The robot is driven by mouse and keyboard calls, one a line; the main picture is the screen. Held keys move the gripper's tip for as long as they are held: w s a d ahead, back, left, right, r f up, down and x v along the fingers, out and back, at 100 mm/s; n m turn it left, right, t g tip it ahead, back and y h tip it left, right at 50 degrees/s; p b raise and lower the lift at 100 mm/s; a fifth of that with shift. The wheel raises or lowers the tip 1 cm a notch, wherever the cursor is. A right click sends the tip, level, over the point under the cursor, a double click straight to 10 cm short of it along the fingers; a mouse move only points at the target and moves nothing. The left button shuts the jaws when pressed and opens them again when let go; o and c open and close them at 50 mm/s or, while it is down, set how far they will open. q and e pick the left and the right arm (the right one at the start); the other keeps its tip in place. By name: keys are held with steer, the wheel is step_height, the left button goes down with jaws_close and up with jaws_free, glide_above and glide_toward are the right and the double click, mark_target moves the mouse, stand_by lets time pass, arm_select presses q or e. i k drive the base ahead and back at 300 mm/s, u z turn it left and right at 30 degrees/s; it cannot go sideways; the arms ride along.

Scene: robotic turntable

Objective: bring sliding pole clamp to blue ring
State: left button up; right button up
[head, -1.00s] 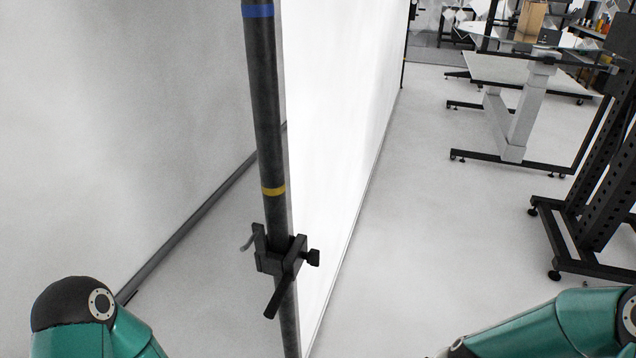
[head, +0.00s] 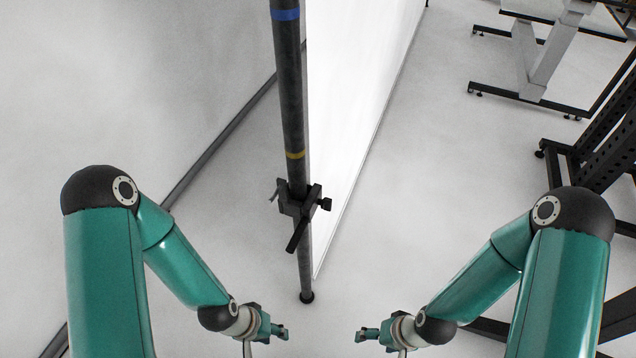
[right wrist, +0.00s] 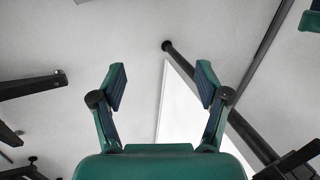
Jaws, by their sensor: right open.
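A dark upright pole (head: 291,100) carries a blue ring (head: 286,15) near the top of the head view and a yellow ring (head: 295,155) lower down. The black sliding pole clamp (head: 297,205) sits around the pole just below the yellow ring. The clamp also shows at the lower right of the right wrist view (right wrist: 292,164). My left gripper (head: 281,332) is below and left of the clamp, apart from it; its jaw opening is unclear. My right gripper (head: 364,334) is right of the pole, and its fingers are spread and empty in the right wrist view (right wrist: 163,82).
A bright white panel (head: 350,90) stands directly right of the pole, and a grey wall panel (head: 130,80) is at left. Black perforated stands (head: 590,140) and a table frame (head: 535,60) are at right. The floor (head: 440,140) between is clear.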

mark_target(305, 212)
steer(key=u, duration=0.95)
steer(key=k, duration=0.6)
steer(key=z, duration=0.55)
